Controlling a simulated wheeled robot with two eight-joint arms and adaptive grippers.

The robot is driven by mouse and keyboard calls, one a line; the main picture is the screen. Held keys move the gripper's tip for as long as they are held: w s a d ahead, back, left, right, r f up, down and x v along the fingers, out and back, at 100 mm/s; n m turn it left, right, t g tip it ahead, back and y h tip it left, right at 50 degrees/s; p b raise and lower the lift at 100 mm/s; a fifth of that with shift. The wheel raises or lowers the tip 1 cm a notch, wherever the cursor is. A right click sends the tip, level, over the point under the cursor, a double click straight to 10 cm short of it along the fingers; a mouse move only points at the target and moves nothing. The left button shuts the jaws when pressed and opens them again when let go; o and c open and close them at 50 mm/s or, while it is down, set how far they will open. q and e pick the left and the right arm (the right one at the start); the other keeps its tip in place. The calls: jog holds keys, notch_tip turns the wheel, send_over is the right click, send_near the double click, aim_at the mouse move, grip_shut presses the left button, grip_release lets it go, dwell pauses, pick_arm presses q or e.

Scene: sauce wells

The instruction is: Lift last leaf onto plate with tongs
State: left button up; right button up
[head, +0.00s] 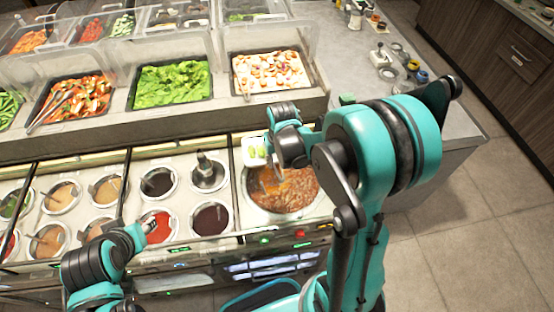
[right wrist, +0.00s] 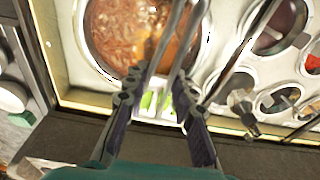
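A small white plate (head: 254,158) with green leaves (head: 258,149) stands at the edge of the large stew well, just left of my right gripper (head: 277,140). In the right wrist view the leaves (right wrist: 150,102) show between the fingers of my right gripper (right wrist: 160,78). That gripper appears closed around metal tongs (right wrist: 172,48), whose arms reach out over the stew well. Whether the tongs hold a leaf is not clear. My left gripper (head: 151,226) is low over the front sauce wells. Its finger opening is too small to read.
The stew well (head: 295,192) lies below my right gripper. Several sauce wells (head: 210,218) with ladles are to its left. Behind a raised ledge are trays of lettuce (head: 172,84), mixed vegetables (head: 70,100) and a pale topping (head: 270,72). Bottles and jars stand on the right counter (head: 340,60).

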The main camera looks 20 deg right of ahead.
dwell(0.5)
notch_tip(320, 180, up, 9)
jog(key=p, duration=0.6)
dwell(0.3)
jog(key=shift+s, duration=0.1)
dwell(0.3)
